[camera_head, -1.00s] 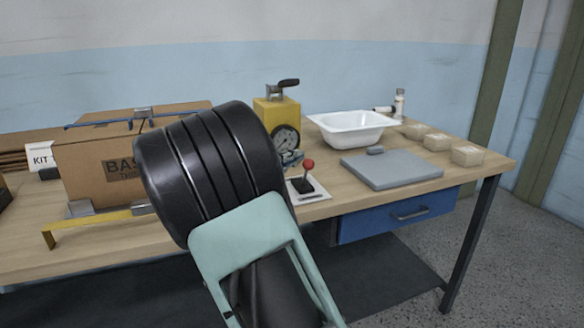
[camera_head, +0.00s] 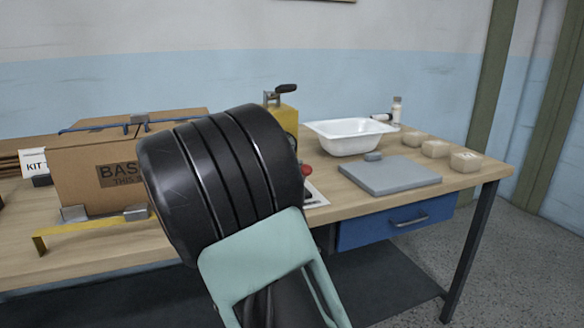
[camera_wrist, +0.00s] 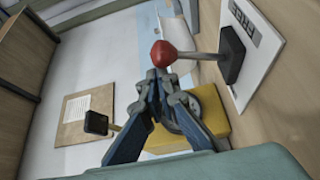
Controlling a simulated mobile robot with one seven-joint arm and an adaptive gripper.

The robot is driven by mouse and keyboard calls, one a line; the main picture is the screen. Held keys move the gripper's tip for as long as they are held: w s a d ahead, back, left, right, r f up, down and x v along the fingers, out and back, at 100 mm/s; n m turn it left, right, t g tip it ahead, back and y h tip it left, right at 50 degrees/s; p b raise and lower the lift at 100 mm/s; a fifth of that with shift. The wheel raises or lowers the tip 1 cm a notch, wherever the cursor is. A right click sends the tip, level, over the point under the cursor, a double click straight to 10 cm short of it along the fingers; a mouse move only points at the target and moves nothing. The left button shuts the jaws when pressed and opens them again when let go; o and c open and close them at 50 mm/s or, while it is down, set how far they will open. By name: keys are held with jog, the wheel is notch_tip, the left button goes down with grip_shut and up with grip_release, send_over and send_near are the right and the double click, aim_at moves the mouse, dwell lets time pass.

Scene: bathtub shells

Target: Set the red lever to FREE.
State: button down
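The red ball knob (camera_wrist: 163,53) of the lever shows in the wrist view, just beyond my fingertips. Its pale shaft (camera_wrist: 200,56) runs right to a black base (camera_wrist: 231,55) on a white plate (camera_wrist: 255,45). In the head view only part of the knob (camera_head: 306,170) and plate (camera_head: 314,194) show; my dark arm link hides the rest and my gripper.
A yellow gauge device (camera_head: 289,118) stands behind the lever. A white basin (camera_head: 350,137), a grey slab (camera_head: 390,177) and several small wrapped blocks (camera_head: 465,162) are to the right. A cardboard box (camera_head: 100,170) stands on the left of the wooden table (camera_head: 345,207).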

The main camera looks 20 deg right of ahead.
jog(key=shift+s+d+f, duration=0.1)
jog(key=shift+s+d, duration=0.15)
jog(key=shift+s, duration=0.1)
jog(key=v, duration=1.2)
jog(key=shift+w+a, duration=0.3)
jog(key=shift+w, duration=0.05)
